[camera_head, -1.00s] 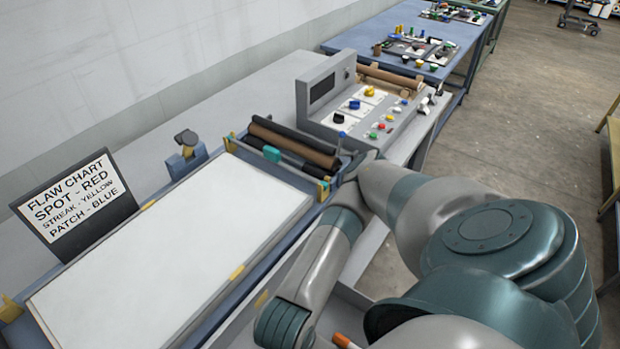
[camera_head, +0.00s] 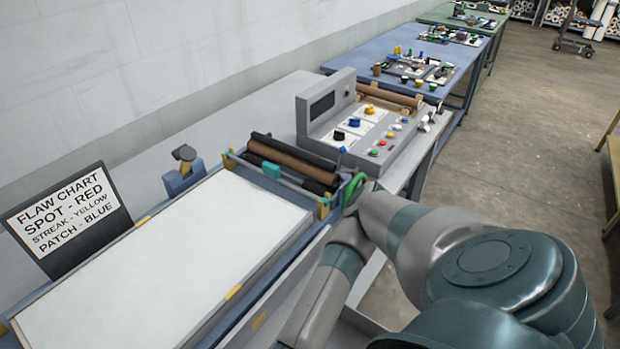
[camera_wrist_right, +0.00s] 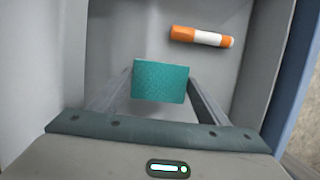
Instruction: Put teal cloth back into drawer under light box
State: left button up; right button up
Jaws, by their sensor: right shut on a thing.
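The teal cloth (camera_wrist_right: 160,82) is a small folded piece in the right wrist view, held between the fingers of my right gripper (camera_wrist_right: 159,76). The gripper is shut on it, over the open grey drawer (camera_wrist_right: 225,78); I cannot tell whether the cloth touches the drawer floor. The light box (camera_head: 165,262), with a white top, fills the lower left of the head view. My right arm reaches down beside its right edge, and the gripper and cloth are hidden there. My left gripper is in neither view.
An orange and white marker (camera_wrist_right: 202,37) lies in the drawer beyond the cloth. A flaw chart sign (camera_head: 68,220) stands behind the light box. A roller unit (camera_head: 290,160) with a teal block and a grey control panel (camera_head: 365,125) stand farther back.

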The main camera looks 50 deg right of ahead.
jog(key=shift+f, duration=2)
jog(key=o, duration=0.7)
jog(key=shift+f, duration=0.1)
jog(key=shift+a+r, duration=0.15)
jog(key=shift+r, duration=0.5)
jog(key=v, duration=0.8)
jog(key=shift+r+b, duration=0.2)
jog(key=shift+b, duration=0.15)
jog(key=shift+p+v, duration=0.6)
jog(key=shift+v, duration=0.15)
jog(key=shift+s+a+r+p, duration=0.1)
jog(key=shift+r+p, duration=0.25)
jog(key=shift+r, duration=0.2)
